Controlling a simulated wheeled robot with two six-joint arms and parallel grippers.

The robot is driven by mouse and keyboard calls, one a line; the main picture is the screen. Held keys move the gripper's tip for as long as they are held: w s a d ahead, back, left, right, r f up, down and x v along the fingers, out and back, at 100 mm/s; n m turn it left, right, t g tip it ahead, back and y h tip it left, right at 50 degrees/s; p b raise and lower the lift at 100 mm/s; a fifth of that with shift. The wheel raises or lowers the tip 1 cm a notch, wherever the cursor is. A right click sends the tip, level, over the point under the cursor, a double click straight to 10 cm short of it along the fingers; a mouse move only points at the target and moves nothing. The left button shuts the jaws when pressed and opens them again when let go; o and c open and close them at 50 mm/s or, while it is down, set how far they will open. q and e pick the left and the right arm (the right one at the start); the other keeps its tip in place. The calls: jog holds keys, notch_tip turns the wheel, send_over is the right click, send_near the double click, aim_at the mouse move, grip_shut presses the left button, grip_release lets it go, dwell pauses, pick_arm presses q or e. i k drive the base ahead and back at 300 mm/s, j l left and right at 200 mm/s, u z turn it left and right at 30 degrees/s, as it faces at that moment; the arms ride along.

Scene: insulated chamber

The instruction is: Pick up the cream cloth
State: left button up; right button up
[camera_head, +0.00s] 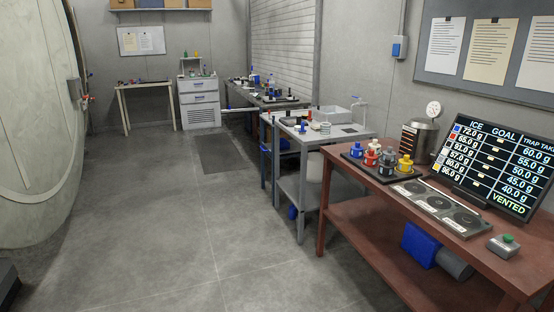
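I cannot make out a cream cloth in the head view. Small items on the far benches are too small to tell apart. Neither of my grippers is in view.
A red-brown bench (385,217) on the right holds bottles on a black tray (383,174), a plate with round pads (440,207), a metal canister (419,139) and a display (497,165). A grey sink table (290,134) stands behind it. The floor (185,230) is open.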

aim_at(316, 127)
jog(key=i+l+z, duration=0.1)
jog(key=i+z, duration=0.15)
jog(key=i, duration=1.05)
jog(key=i+j+z, duration=0.2)
jog(key=i, duration=1.05)
jog(key=i+z, duration=0.1)
jog(key=z, duration=0.25)
jog(key=i+j+z, duration=0.1)
jog(key=z, duration=0.25)
jog(key=i+j+z, duration=0.15)
jog(key=j, duration=0.2)
jog(key=i+j+z, duration=0.15)
jog(key=j, duration=0.25)
jog(key=i+j+z, duration=0.15)
jog(key=j, duration=0.25)
jog(key=i+j+z, duration=0.1)
jog(key=j, duration=0.35)
jog(key=i+j+z, duration=0.15)
jog(key=j, duration=0.25)
